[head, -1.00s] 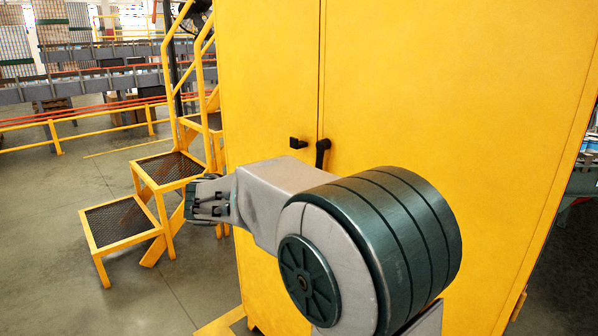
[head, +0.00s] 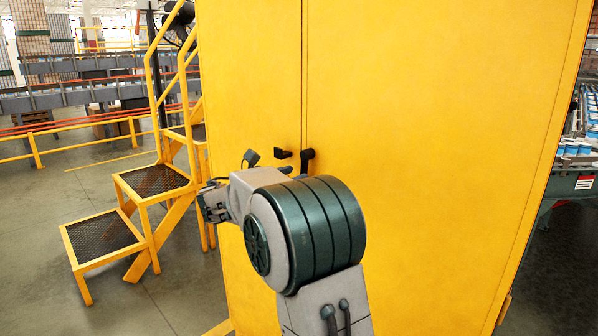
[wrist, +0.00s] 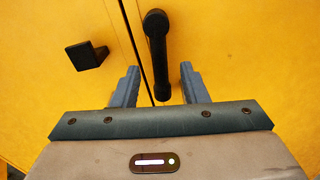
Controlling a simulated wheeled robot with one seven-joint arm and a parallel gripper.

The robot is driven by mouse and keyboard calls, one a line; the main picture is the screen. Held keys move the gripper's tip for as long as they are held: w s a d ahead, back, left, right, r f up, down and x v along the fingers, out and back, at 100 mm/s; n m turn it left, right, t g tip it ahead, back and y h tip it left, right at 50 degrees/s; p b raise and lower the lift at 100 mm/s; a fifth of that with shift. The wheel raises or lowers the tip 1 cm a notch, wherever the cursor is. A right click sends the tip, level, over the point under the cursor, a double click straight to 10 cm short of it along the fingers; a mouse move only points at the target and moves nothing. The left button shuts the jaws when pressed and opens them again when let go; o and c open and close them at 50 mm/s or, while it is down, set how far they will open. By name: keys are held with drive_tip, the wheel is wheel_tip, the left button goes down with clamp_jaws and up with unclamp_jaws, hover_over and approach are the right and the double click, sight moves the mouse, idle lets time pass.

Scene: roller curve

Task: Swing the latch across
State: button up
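The latch is a black bar handle (head: 307,160) on the yellow cabinet's right door, next to the door seam. In the wrist view the latch (wrist: 157,50) hangs nearly straight down from its upper pivot. A black square catch (wrist: 87,55) sits on the left door, across the seam; it also shows in the head view (head: 282,154). My gripper (wrist: 160,84) is open, with one grey-blue finger on each side of the latch's lower end in the wrist view. Contact cannot be made out. My arm hides most of the gripper in the head view.
The tall yellow cabinet (head: 430,130) fills the middle. Yellow steps (head: 150,181) with mesh treads and rails stand close on its left. A conveyor with goods (head: 572,165) is at the far right. Open floor (head: 40,205) lies to the left.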

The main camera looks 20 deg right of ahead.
sight(305, 171)
drive_tip(key=shift+x, duration=1.5)
drive_tip(key=shift+c, duration=0.3)
clamp_jaws()
